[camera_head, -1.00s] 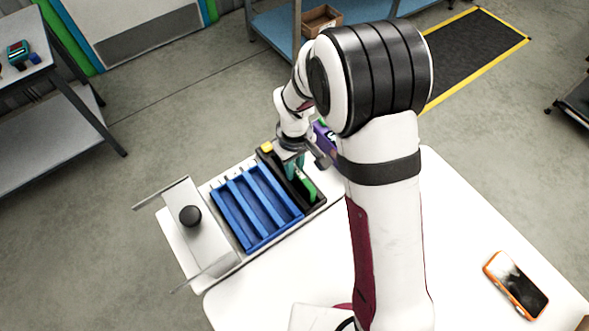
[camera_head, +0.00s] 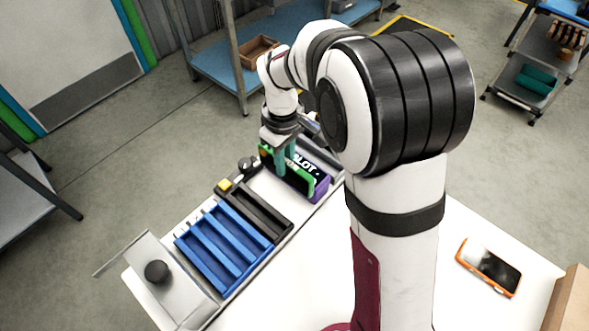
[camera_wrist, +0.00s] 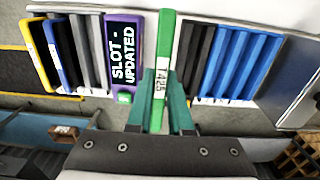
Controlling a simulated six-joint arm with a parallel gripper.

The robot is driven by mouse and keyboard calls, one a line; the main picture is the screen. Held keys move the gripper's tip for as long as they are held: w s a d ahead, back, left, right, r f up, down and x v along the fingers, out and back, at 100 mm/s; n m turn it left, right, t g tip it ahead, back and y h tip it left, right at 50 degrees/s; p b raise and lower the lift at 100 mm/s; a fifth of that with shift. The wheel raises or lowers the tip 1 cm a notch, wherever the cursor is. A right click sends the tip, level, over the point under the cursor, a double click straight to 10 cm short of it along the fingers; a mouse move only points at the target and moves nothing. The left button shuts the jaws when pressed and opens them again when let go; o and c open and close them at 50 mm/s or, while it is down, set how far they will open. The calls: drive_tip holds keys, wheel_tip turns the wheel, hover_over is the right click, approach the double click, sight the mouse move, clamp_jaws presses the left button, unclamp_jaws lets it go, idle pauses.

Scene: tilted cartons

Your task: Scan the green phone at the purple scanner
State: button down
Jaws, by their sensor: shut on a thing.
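The green phone (camera_head: 298,180) is held upright by my gripper (camera_head: 284,160), in front of the purple scanner (camera_head: 318,188) in the head view. In the wrist view it shows edge-on as a green strip (camera_wrist: 165,45) with a white label, between the teal fingers of my gripper (camera_wrist: 161,105). The gripper is shut on it. The purple scanner (camera_wrist: 109,30) is just left of the phone there, with a dark screen reading "SLOT - UPDATED". I cannot tell whether phone and scanner touch.
A black tray (camera_head: 262,222) and a blue slotted tray (camera_head: 222,247) lie beside the scanner. A grey metal stand with a black knob (camera_head: 157,271) is at the near left. An orange phone (camera_head: 488,268) lies on the white table, next to a cardboard box (camera_head: 570,302).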

sight(275, 173)
drive_tip(key=shift+w+a+f, duration=0.2)
drive_tip(key=shift+w+a, duration=0.2)
drive_tip(key=shift+a, duration=0.2)
drive_tip(key=shift+w+a+f, duration=0.2)
drive_tip(key=shift+w+a, duration=0.2)
drive_tip(key=shift+a, duration=0.15)
drive_tip(key=shift+f, duration=4.3)
drive_tip(key=shift+r, duration=3.05)
